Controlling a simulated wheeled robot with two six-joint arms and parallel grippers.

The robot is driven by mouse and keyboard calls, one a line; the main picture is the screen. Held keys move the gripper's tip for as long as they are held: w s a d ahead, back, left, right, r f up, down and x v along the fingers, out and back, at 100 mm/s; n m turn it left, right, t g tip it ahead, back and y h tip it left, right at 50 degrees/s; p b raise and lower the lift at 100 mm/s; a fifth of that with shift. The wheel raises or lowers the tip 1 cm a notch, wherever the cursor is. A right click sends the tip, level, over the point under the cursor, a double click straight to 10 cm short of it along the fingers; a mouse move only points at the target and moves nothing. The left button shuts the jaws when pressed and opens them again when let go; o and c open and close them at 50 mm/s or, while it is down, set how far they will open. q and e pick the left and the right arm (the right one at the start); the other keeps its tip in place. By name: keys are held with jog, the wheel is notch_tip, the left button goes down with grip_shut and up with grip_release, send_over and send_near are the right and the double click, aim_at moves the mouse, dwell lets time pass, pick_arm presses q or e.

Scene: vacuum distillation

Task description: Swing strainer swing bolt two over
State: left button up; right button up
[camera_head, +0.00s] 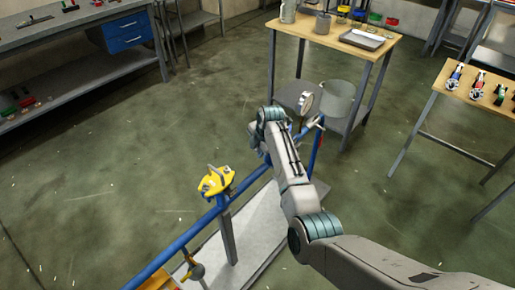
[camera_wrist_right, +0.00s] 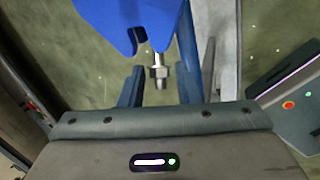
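The strainer (camera_wrist_right: 125,18) shows in the right wrist view as a blue metal body with a notched edge at the top. A silver swing bolt with a hex nut (camera_wrist_right: 158,73) sticks out below that edge, beside the notch. My right gripper (camera_wrist_right: 159,80) is open, with one finger on each side of the bolt. The nut appears clear of both fingers. In the head view my right gripper (camera_head: 257,138) is at the blue pipe and mostly hidden by my own wrist, which also hides the strainer. My left gripper is in neither view.
A blue pipe line (camera_head: 190,234) runs diagonally over a pale base. It carries a yellow fitting (camera_head: 216,180) and a round gauge (camera_head: 306,102). A grey cylindrical vessel (camera_head: 337,98) stands near the gauge. Wooden-topped tables (camera_head: 388,47) are behind; the floor on the left is clear.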

grip_shut()
jog(key=shift+w+d+r+g+y+p, duration=0.15)
jog(key=shift+d+r+g+y+p, duration=0.15)
jog(key=shift+r+g+p, duration=0.15)
jog(key=shift+w+g+y, duration=0.15)
jog(key=shift+g+y, duration=0.1)
jog(key=shift+y, duration=0.05)
jog(key=shift+w+d+m+g+y+b, duration=0.3)
jog(key=shift+g+y+b, duration=0.45)
jog(key=shift+b, duration=0.2)
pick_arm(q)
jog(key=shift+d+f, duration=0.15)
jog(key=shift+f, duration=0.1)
pick_arm(e)
jog(key=shift+r, duration=0.25)
grip_release()
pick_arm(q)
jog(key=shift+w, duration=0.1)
